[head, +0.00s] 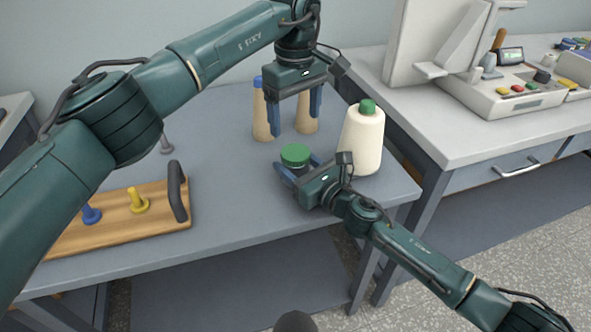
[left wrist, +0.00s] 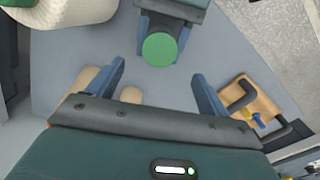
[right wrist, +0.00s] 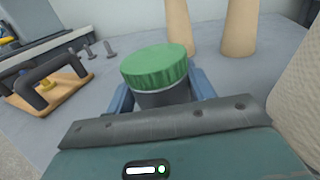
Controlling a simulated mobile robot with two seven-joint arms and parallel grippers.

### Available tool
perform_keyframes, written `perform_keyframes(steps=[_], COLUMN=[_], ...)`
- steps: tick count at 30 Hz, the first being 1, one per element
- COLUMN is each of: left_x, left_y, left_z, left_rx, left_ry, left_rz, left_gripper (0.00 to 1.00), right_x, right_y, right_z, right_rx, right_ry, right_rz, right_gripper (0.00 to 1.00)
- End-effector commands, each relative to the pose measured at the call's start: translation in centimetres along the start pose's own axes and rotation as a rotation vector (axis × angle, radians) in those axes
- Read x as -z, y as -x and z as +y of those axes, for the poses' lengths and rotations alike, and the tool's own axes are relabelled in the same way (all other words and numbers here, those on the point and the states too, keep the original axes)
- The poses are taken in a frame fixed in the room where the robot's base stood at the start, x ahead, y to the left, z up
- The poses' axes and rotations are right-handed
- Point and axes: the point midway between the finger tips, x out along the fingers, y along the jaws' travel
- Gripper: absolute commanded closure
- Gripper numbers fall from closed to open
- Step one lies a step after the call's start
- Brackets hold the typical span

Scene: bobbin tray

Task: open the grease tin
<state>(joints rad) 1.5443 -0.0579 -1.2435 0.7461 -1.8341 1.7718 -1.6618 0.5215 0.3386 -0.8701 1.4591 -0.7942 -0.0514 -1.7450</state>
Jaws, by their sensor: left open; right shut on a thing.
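The grease tin (head: 296,156) has a green lid and a dark grey body, and it stands upright on the grey table. In the right wrist view the tin (right wrist: 157,75) has its lid on. My right gripper (head: 293,177) is shut on the tin's body, below the lid, with a blue finger on either side. My left gripper (head: 296,115) is open and empty, pointing down above and behind the tin. In the left wrist view the green lid (left wrist: 159,49) lies beyond and between the open fingers.
A large cream cone with a green top (head: 362,138) stands close right of the tin. Two tan cones (head: 264,115) stand behind, near my left gripper. A wooden tray (head: 120,221) with a dark handle and coloured pegs lies at the left. Table between tray and tin is clear.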

Motion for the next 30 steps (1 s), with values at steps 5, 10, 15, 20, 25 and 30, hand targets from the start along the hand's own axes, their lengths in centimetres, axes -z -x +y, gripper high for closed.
perform_keyframes(steps=[5, 10, 15, 20, 25, 30], left_x=[0.0, 0.0, 0.0, 0.0, 0.0, 0.0], left_y=[0.0, 0.1, 0.1, -0.2, -2.2, -4.9], left_z=[0.0, 0.0, 0.0, 0.0, -0.1, -0.1], left_rx=[0.0, -0.001, 0.0, 0.0, 0.002, 0.002], left_ry=[0.0, -0.054, -0.255, -0.378, -0.396, -0.394], left_rz=[0.0, 0.003, 0.005, 0.002, -0.003, -0.002], left_gripper=[0.21, 0.21, 0.21, 0.21, 0.21, 0.21], right_x=[0.0, 0.0, 0.0, 0.1, 0.1, 0.1], right_y=[0.0, 0.0, 0.0, 0.0, 0.0, 0.0], right_z=[0.0, 0.0, 0.0, 0.0, 0.0, 0.0], right_rx=[0.0, 0.0, 0.0, 0.0, 0.0, 0.0], right_ry=[0.0, 0.0, 0.0, 0.0, 0.0, 0.0], right_rz=[0.001, 0.001, 0.001, 0.001, 0.001, 0.001], right_gripper=[0.86, 1.0, 1.0, 1.0, 1.0, 1.0])
